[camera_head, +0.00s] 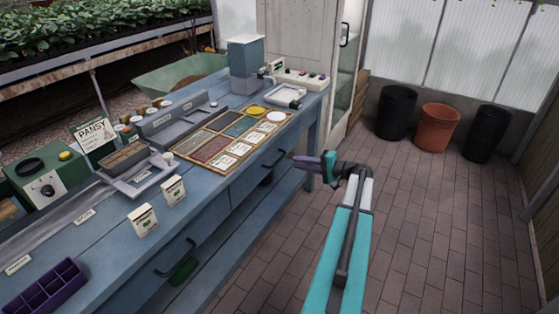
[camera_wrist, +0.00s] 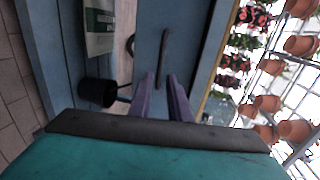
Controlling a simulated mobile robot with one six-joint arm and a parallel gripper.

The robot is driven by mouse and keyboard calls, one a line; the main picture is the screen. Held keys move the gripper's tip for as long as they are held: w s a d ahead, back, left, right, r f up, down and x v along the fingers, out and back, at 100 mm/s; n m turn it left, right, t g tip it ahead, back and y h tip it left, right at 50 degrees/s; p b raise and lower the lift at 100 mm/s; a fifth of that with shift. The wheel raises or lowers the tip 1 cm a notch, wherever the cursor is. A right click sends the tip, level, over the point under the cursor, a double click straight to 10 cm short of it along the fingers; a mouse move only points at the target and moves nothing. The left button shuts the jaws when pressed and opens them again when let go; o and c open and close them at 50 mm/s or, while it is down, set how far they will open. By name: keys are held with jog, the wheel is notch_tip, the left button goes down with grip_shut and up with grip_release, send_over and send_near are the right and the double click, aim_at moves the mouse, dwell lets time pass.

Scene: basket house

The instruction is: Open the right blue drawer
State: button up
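The right blue drawer (camera_head: 254,170) is in the bench's front, below the seed tray, and looks shut. Its dark bar handle (camera_head: 274,159) is left of my gripper (camera_head: 302,159) in the head view. In the wrist view the drawer front (camera_wrist: 188,45) is ahead, with the handle (camera_wrist: 164,50) running lengthwise beyond the fingertips. My gripper's purple fingers (camera_wrist: 162,78) are apart with a narrow gap, in line with the handle's near end. They hold nothing. I cannot tell whether they touch the handle.
A black pot (camera_wrist: 97,92) and a printed bag (camera_wrist: 99,27) are below the drawer in the wrist view. Large pots, including a terracotta one (camera_head: 438,126), stand at the back wall. The brick floor (camera_head: 430,220) is clear.

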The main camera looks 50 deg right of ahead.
aim_at(279, 160)
jog(key=x, duration=1)
jog(key=shift+w+p, duration=0.2)
jog(key=shift+p, duration=0.1)
grip_shut()
